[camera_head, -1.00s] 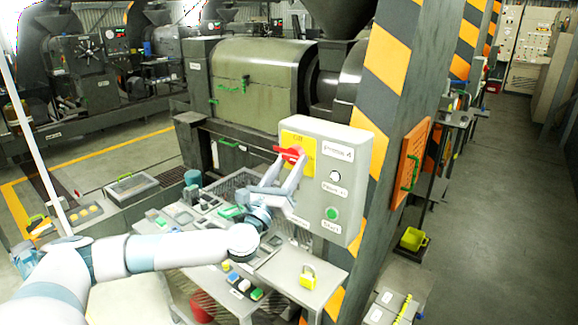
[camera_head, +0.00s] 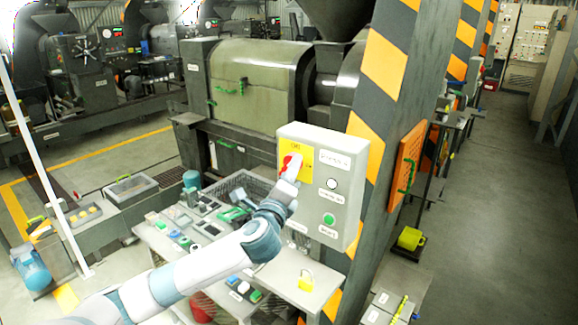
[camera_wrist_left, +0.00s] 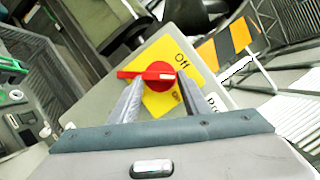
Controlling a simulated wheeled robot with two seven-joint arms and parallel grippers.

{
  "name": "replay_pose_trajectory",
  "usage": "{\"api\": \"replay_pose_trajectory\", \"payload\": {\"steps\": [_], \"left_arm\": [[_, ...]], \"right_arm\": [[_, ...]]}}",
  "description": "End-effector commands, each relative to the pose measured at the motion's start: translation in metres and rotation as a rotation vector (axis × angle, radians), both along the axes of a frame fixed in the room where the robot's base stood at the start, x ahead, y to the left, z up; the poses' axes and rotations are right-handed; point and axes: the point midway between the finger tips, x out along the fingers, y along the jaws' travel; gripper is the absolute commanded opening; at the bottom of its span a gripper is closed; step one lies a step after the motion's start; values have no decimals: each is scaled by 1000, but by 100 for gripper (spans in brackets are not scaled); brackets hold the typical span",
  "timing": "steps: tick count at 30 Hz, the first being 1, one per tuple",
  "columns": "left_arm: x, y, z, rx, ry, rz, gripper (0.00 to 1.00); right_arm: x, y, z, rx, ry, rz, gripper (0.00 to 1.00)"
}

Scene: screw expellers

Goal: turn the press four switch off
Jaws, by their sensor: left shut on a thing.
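The press four switch is a red rotary knob with a bar handle (camera_wrist_left: 160,74) on a yellow plate (camera_wrist_left: 152,101). In the wrist view, "Off" is printed on the plate, and a second, smaller label looks like "On". The handle lies slanted relative to the lettering, its visible end pointing away from "Off". In the head view the red knob (camera_head: 287,160) is partly covered by my left gripper (camera_head: 290,170). My left gripper is shut on the handle, one finger at each side. My right gripper is not in view.
The grey control box (camera_head: 346,180) carries a white button (camera_head: 332,184) and a green button (camera_head: 329,219). A striped pillar (camera_head: 390,110) stands right behind it.

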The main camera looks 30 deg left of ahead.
Motion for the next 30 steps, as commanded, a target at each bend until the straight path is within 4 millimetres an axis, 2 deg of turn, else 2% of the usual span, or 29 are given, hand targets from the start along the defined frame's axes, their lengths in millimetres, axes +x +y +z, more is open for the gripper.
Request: {"api": "replay_pose_trajectory", "payload": {"steps": [1, 9, 21, 30], "left_arm": [[0, -1, 7, -47, 0, 0, 20], [0, -1, 10, -301, 19, 1, 20], [0, 1, 14, -617, 42, 0, 20], [0, 2, 15, -718, 48, 1, 20]], "right_arm": [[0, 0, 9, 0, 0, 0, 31], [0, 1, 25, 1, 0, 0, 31], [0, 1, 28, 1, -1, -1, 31], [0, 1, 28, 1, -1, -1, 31]]}}
